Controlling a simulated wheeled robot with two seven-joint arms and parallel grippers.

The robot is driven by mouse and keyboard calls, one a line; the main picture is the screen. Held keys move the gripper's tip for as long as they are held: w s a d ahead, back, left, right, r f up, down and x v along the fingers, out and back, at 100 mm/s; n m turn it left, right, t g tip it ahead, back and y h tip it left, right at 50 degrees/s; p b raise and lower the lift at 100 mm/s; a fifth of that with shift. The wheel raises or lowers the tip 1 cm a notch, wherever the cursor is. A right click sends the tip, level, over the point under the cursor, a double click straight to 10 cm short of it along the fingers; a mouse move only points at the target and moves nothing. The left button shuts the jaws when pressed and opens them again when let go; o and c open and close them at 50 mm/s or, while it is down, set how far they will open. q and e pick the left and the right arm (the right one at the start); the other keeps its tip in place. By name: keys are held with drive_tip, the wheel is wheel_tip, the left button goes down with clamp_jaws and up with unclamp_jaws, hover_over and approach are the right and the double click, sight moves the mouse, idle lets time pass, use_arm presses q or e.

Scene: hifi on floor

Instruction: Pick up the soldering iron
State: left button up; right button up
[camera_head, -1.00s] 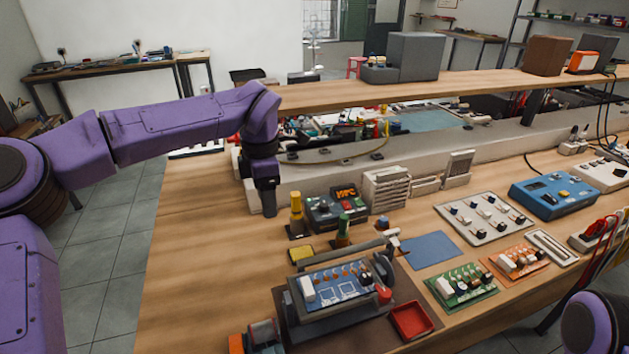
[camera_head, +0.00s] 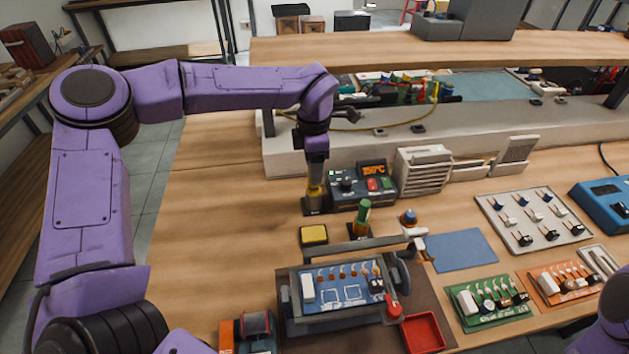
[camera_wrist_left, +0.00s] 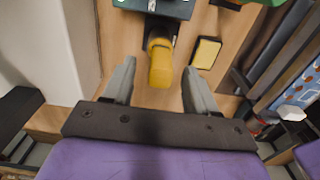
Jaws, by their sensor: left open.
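The soldering iron, with a yellow handle (camera_head: 314,190), stands upright in a small dark holder on the bench, left of the soldering station (camera_head: 363,184). My left gripper (camera_head: 316,172) points down right above it and hides the handle's top. In the left wrist view the yellow handle (camera_wrist_left: 160,62) shows between the two grey fingers, which are open with a gap on both sides. Whether the fingertips are level with the handle's top I cannot tell. My right gripper is not in view.
A yellow sponge (camera_head: 314,235) lies just in front of the holder. A green-handled tool (camera_head: 363,215) stands to the right. A board holder with a blue circuit board (camera_head: 342,284) is nearer. The raised shelf (camera_head: 400,48) runs behind. The bench's left part is clear.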

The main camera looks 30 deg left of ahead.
use_arm(q)
drive_tip(key=shift+f, duration=0.65)
drive_tip(key=shift+s+f, duration=0.15)
drive_tip(key=shift+f, duration=0.05)
drive_tip(key=c, duration=1)
drive_tip(key=shift+r, duration=0.1)
wheel_tip(320, 180, up, 3)
drive_tip(key=shift+f, duration=0.1)
drive_tip(key=s+d+r+b, duration=0.4)
drive_tip(key=s+r, duration=0.6)
drive_tip(key=s, duration=0.3)
drive_tip(key=shift+d, duration=0.3)
